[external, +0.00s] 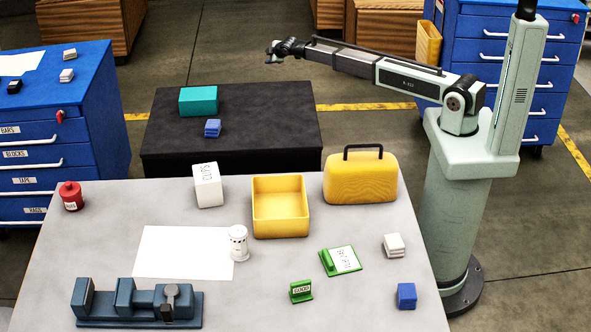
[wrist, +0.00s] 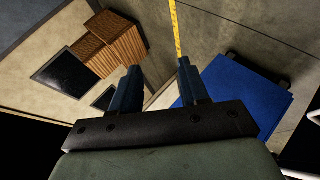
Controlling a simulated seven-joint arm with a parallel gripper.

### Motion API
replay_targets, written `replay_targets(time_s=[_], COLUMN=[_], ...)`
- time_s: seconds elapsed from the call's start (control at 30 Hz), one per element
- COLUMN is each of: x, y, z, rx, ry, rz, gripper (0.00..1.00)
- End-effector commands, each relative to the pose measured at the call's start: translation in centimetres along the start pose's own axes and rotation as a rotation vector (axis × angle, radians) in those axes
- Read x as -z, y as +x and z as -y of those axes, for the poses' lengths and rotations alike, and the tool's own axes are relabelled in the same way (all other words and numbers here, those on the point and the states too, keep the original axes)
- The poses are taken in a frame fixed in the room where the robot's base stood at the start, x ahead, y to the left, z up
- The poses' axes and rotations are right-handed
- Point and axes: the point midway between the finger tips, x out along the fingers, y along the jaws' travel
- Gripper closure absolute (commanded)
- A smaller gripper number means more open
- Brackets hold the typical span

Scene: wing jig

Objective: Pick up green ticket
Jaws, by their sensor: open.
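Two green things are on the grey table. One is a flat green piece (external: 327,262) with a white lettered card on it, right of the table's middle. The other is a small upright green stand (external: 301,298) with a white label, nearer the front edge. I cannot tell for sure which is the green ticket. No green thing shows in that view.
On the grey table (external: 110,205) are a yellow bin (external: 280,233), a yellow case (external: 360,182), a white box (external: 207,186), a white cylinder (external: 238,244), a blue vise-like jig (external: 137,303) and a blue block (external: 406,295). The black table (external: 270,140) stands behind.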

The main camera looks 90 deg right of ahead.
Motion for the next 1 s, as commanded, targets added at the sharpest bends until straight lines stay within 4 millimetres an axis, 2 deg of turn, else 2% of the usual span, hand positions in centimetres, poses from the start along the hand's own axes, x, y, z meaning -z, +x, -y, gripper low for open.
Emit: replay_targets(time_s=[0.03, 0.1, 0.17, 0.3, 0.4, 0.5, 0.57, 0.67, 0.8, 1.0], x=[2.6, 6.2, 9.4, 16.6, 21.6, 26.1, 28.4, 31.7, 35.6, 40.4], y=[-1.2, -3.2, -5.1, -10.2, -14.4, -18.3, -20.3, -23.1, -26.8, -33.0], z=[-1.2, -2.4, -3.0, -4.5, -5.3, -4.9, -3.8, -0.5, 5.4, 14.0], rx=[-0.025, -0.059, -0.086, -0.161, -0.219, -0.253, -0.254, -0.220, -0.138, -0.014], ry=[-0.064, -0.164, -0.247, -0.432, -0.552, -0.641, -0.671, -0.692, -0.698, -0.718], rz=[-0.015, -0.025, -0.029, -0.034, -0.032, -0.035, -0.043, -0.069, -0.115, -0.178], gripper=[0.55, 0.55, 0.55, 0.55, 0.55, 0.55, 0.55, 0.55, 0.55, 0.55])
